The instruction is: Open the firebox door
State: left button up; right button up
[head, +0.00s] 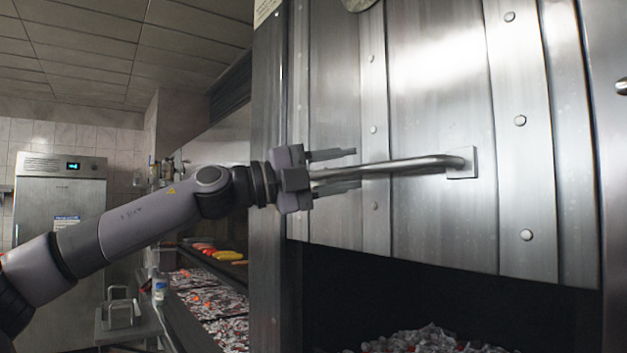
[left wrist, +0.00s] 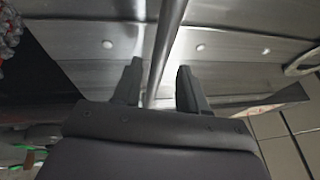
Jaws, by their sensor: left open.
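The firebox door (head: 430,90) is a riveted steel panel in the head view, raised above a dark opening with its lower edge at mid-height. A horizontal bar handle (head: 410,165) crosses it, with its right end on a square mount. My left gripper (head: 350,168) is at the left part of the handle, its fingers open above and below the bar. In the left wrist view the handle (left wrist: 165,50) runs between the two open fingertips (left wrist: 157,82), with a gap to the right finger. The handle's left end is hidden behind the gripper. My right gripper is not in view.
Grey and glowing embers (head: 430,339) lie in the opening under the door. At left, a coal bed (head: 215,305) runs below a shelf with vegetables (head: 220,253). A steel cabinet (head: 60,200) stands at the far left. Space before the door looks clear.

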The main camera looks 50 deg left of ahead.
pick_arm(q)
jog(key=b+v, duration=0.2)
jog(key=v, duration=0.1)
jog(key=shift+s+a, duration=0.2)
jog(key=shift+s, duration=0.15)
jog(key=shift+b+v, duration=0.45)
jog(key=shift+v, duration=0.4)
